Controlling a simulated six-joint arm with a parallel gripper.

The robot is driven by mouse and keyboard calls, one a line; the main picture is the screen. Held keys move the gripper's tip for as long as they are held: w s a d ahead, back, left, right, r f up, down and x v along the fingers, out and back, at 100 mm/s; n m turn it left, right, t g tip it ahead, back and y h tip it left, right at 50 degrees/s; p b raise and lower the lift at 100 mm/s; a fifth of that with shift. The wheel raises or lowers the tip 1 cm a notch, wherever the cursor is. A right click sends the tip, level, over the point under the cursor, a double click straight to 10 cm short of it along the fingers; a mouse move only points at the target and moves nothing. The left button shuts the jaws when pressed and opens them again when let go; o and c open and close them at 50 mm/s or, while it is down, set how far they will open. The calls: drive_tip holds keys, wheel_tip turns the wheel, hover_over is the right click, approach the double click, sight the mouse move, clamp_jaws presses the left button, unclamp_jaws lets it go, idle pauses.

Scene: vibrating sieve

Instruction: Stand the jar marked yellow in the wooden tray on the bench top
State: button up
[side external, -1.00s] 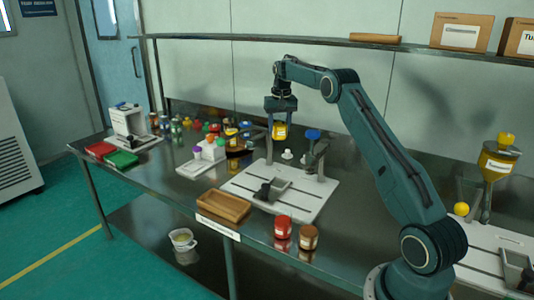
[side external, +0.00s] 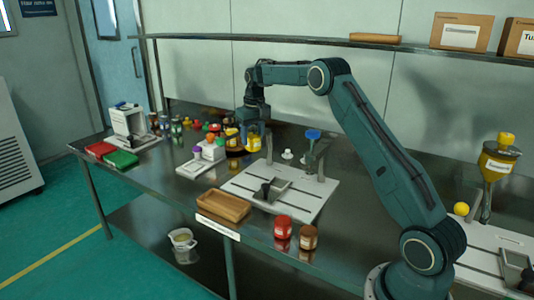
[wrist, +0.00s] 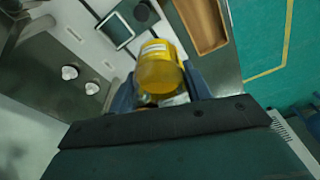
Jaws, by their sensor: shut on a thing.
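My gripper (side external: 253,140) is shut on the yellow jar (side external: 253,144), which has a white label, and holds it in the air above the back left part of the sieve's white base plate. In the wrist view the yellow jar (wrist: 160,68) sits between the two jaws (wrist: 160,92). The wooden tray (side external: 224,206) lies empty at the front edge of the bench, in front of and below the gripper. The tray also shows at the top of the wrist view (wrist: 214,46), apart from the jar.
The sieve's white base plate (side external: 308,211) has posts and a grey pan (side external: 272,189). A red jar (side external: 283,227) and a brown jar (side external: 308,238) stand right of the tray. A white rack (side external: 207,152) and several jars stand to the left.

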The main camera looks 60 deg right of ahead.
drive_tip(key=w+a+n, duration=0.1)
drive_tip(key=a+n, duration=0.3)
drive_tip(key=a, duration=0.6)
hover_over(236, 212)
drive_tip(key=shift+y, duration=0.3)
wheel_tip(236, 212, down, 21)
drive_tip(key=shift+s+a+r, duration=0.1)
idle(0.5)
drive_tip(key=o, duration=1.1)
drive_tip(key=shift+c, duration=0.2)
wheel_tip(236, 212, up, 12)
drive_tip(key=s, duration=0.1)
drive_tip(key=shift+s, duration=0.25)
